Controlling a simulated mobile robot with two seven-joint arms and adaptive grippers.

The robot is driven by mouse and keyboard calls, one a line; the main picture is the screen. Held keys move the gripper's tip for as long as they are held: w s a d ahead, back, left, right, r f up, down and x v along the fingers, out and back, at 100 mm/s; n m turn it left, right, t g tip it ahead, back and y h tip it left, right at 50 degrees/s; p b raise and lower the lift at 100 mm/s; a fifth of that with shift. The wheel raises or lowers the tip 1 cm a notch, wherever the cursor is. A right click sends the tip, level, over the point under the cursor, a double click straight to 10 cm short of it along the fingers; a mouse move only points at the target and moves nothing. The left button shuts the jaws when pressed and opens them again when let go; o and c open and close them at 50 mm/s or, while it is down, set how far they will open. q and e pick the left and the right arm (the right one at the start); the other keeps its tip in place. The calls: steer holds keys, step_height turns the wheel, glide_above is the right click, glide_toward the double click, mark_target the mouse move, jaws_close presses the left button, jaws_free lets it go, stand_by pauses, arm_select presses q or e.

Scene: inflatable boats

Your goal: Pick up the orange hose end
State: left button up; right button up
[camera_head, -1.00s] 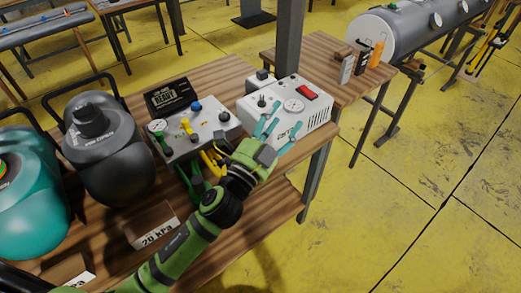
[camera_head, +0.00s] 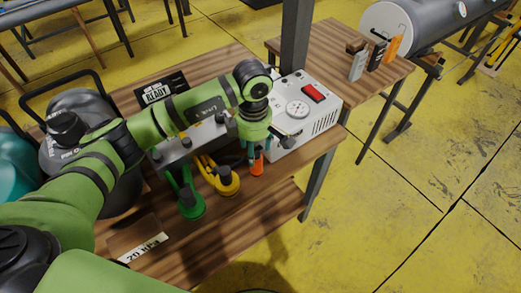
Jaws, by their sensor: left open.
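The orange hose end (camera_head: 257,166) stands at the front edge of the wooden bench, in front of the white box with the red switch. My left gripper (camera_head: 259,152) points down right over it, with its teal fingertips around or just beside the upper part of the orange piece. The gripper is open. My own gripper and wrist hide the top of the hose end, so I cannot tell whether the fingers touch it. My right gripper is not in view.
A yellow hose end (camera_head: 227,184) and a green hose end (camera_head: 191,206) are just left of the orange one. The white box (camera_head: 315,118) is close behind my gripper. A dark post (camera_head: 295,40) rises behind it. Dark and teal canisters stand left.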

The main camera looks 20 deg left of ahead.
mark_target(256, 162)
arm_select(q)
steer(key=shift+w+f, duration=0.6)
steer(key=shift+w, duration=0.15)
steer(key=shift+f+p, duration=0.4)
steer(key=shift+s+d+f+p, duration=0.15)
steer(key=shift+s+f+p, duration=0.85)
steer(key=shift+f+p, duration=0.05)
steer(key=f, duration=0.1)
steer(key=w+f, duration=0.1)
steer(key=f, duration=0.1)
steer(key=shift+w+f, duration=0.15)
steer(key=shift+s, duration=0.2)
steer(key=c, duration=0.5)
steer(key=shift+w, duration=0.1)
jaws_close()
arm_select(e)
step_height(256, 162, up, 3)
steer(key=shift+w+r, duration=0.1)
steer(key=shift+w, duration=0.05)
